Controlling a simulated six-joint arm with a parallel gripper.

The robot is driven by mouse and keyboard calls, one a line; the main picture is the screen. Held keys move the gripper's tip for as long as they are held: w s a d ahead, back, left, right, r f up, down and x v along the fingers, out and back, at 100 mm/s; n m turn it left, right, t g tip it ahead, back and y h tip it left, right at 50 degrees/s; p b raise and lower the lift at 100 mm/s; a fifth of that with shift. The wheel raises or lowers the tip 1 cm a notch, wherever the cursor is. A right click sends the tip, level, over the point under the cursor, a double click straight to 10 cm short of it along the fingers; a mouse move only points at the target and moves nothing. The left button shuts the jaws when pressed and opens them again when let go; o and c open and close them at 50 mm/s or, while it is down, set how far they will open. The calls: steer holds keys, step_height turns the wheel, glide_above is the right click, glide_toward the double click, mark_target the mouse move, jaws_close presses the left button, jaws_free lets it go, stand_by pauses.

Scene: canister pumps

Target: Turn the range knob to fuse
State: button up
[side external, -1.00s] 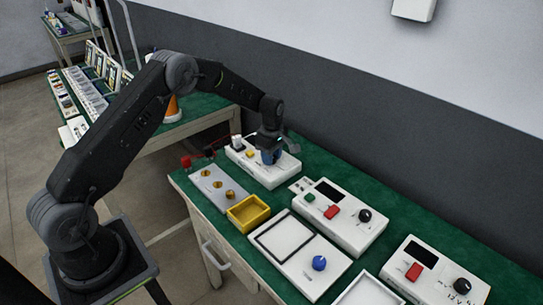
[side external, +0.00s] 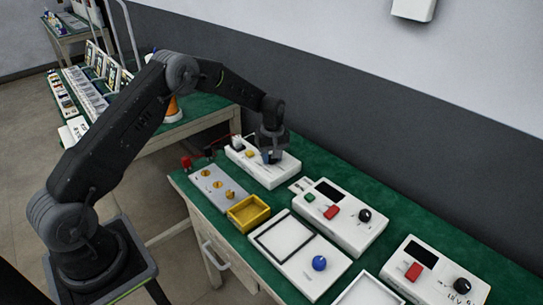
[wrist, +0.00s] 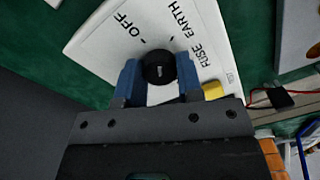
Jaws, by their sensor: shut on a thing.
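The range knob (wrist: 158,68) is black and round, on a white unit (wrist: 97,48) with the printed labels OFF, EARTH and FUSE around it. My gripper (wrist: 157,63) has its blue fingers on both sides of the knob and is shut on it. The FUSE label (wrist: 206,57) lies to the right of the knob. I cannot make out clearly which label the knob's mark points at. In the side view my gripper (side external: 271,156) reaches down onto the white unit (side external: 284,171) and hides the knob.
A yellow part (wrist: 213,90) sits close beside the right finger. In the side view a grey panel (side external: 208,193) and a yellow tray (side external: 248,224) stand in front of the unit. A white meter (side external: 340,225) with a black knob stands to its right.

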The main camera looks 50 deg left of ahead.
steer(key=m, duration=0.4)
steer(key=shift+m, duration=0.3)
steer(key=m, duration=0.4)
steer(key=shift+m, duration=0.3)
steer(key=m, duration=0.4)
steer(key=shift+d+m, duration=0.1)
steer(key=shift+m, duration=1.8)
steer(key=o, duration=0.9)
steer(key=shift+r, duration=0.1)
step_height(320, 180, up, 14)
steer(key=shift+d+f, duration=0.15)
